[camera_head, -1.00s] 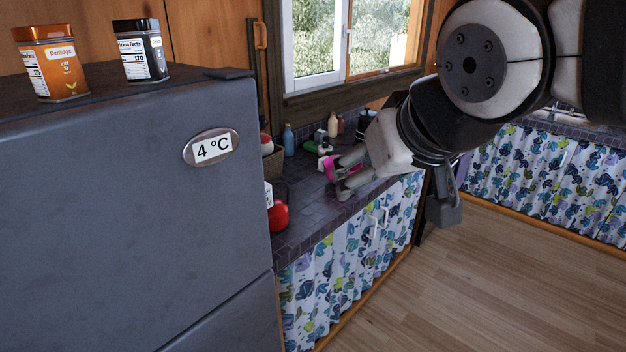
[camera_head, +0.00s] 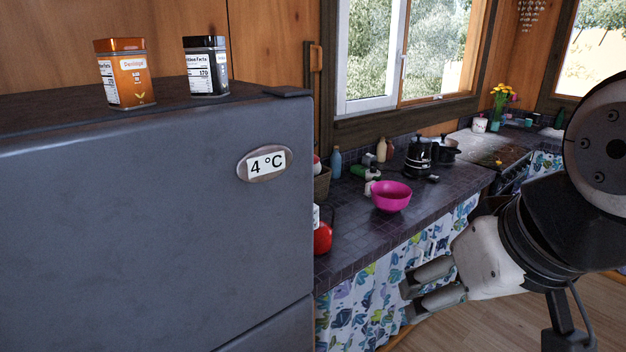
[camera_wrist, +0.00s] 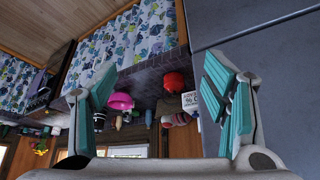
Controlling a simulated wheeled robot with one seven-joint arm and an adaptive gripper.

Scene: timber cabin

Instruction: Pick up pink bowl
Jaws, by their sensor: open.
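The pink bowl (camera_head: 391,197) stands upright on the dark tiled counter (camera_head: 350,236), near the counter's front edge. It also shows in the wrist view as a small pink shape (camera_wrist: 121,101) just right of the left finger. My gripper (camera_head: 422,287) is in front of the counter's curtain, lower and nearer than the bowl and apart from it. In the wrist view my gripper (camera_wrist: 165,105) has its two teal-padded fingers spread wide with nothing between them at close range.
A grey fridge (camera_head: 150,230) fills the left, with an orange tin (camera_head: 125,75) and a black tin (camera_head: 206,68) on top. A red object (camera_head: 322,238) sits by the fridge. Bottles (camera_head: 337,163) and a black pot (camera_head: 418,157) stand behind the bowl. Wooden floor lies at right.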

